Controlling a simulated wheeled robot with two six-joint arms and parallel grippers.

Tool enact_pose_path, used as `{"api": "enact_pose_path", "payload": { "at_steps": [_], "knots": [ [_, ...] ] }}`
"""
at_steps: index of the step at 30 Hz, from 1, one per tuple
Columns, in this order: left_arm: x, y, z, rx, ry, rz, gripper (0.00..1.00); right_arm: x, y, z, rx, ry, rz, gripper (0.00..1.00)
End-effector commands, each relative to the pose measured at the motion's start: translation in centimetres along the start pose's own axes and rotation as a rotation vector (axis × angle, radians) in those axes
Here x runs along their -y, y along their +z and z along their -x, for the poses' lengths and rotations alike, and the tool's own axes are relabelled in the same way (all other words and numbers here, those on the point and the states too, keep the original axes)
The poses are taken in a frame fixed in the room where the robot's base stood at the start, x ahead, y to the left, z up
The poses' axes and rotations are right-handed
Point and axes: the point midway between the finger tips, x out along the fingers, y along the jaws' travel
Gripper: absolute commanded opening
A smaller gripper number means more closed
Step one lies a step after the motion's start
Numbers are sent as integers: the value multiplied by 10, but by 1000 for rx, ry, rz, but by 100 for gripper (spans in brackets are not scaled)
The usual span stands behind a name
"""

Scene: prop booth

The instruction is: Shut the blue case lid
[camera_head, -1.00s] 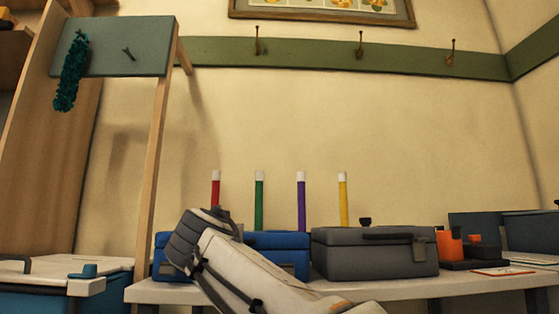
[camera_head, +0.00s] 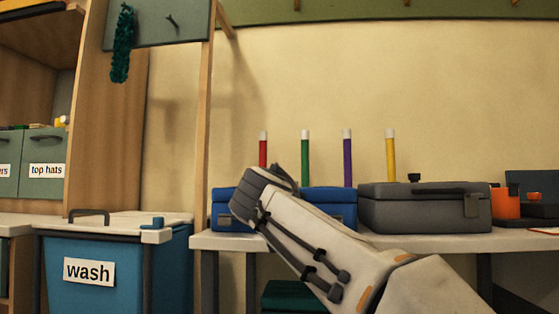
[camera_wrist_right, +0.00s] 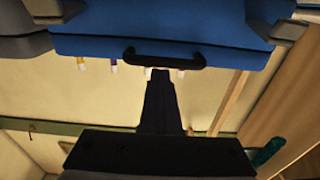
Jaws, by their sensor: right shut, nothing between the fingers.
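The blue case (camera_head: 330,200) stands on the white table behind my right arm. Its lid (camera_head: 327,193) looks down and level on the body, though my arm hides the middle of the front. In the right wrist view the blue case (camera_wrist_right: 100,38) fills the top of the picture, with its dark handle (camera_wrist_right: 165,60) at the edge. My right gripper (camera_wrist_right: 162,78) is shut and empty, its fingertips close to the handle; I cannot tell whether they touch it. In the head view my right wrist hides the fingers. My left gripper is in neither view.
A grey case (camera_head: 420,208) stands just right of the blue one. Red, green, purple and yellow sticks rise behind the cases. A blue wash bin (camera_head: 110,285) with a white lid stands at left. An orange item (camera_head: 505,203) is at far right.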

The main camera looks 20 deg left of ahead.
Motion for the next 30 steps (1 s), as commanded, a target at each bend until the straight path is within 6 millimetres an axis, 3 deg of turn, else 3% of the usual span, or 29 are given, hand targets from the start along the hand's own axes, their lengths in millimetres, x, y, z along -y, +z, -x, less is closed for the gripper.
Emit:
{"api": "enact_pose_path", "payload": {
  "at_steps": [6, 9, 15, 24, 30],
  "knots": [
    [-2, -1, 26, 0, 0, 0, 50, -6, -39, 3, -13, 2, -2, 0],
    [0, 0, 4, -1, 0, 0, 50, -5, -23, 19, -14, -2, 0, 0],
    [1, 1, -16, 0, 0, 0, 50, -4, -8, 51, -17, -5, -2, 0],
    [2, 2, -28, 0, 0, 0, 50, -4, 7, 88, -19, -4, -2, 0],
    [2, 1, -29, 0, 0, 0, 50, -5, 9, 94, -19, -2, -2, 0]
  ]
}}
